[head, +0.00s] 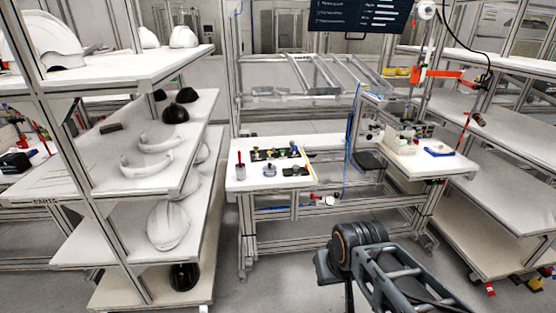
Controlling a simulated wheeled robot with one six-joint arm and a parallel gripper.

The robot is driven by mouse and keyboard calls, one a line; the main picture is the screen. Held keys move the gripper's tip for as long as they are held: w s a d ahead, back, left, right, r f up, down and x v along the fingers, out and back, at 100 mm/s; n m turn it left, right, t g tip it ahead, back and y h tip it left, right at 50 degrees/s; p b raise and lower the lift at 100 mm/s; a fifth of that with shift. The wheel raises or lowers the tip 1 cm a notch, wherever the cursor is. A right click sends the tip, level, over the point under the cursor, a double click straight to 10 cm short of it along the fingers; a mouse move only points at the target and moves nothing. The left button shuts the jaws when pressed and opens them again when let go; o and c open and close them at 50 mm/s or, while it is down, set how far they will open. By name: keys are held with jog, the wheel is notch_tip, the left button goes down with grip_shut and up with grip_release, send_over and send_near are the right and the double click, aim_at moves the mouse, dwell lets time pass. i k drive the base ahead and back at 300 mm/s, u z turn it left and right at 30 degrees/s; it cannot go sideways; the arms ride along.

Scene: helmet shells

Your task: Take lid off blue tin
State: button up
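A small round bluish object (270,170), which may be the blue tin, stands on the white workbench (250,181) in the middle distance. It is too small to tell whether a lid is on it. My arm (390,270) reaches in from the lower right, well in front of the bench and apart from everything on it. No fingertips of my gripper can be made out, so I cannot see whether it holds anything.
A red-handled item (239,164) and a dark tray of small parts (276,153) share the bench. A shelf rack (75,240) with helmet shells (168,225) fills the left. Another rack (510,150) stands right. Grey floor (285,285) is clear before the bench.

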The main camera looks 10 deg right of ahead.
aim_at(269, 168)
jog(key=z, duration=0.3)
jog(key=k, duration=0.35)
jog(key=z, duration=1)
jog(key=i, duration=0.4)
jog(key=u, duration=0.75)
jog(key=i, duration=1.4)
jog(key=u, duration=1.55)
jog(key=i, duration=0.55)
jog(key=u, duration=0.45)
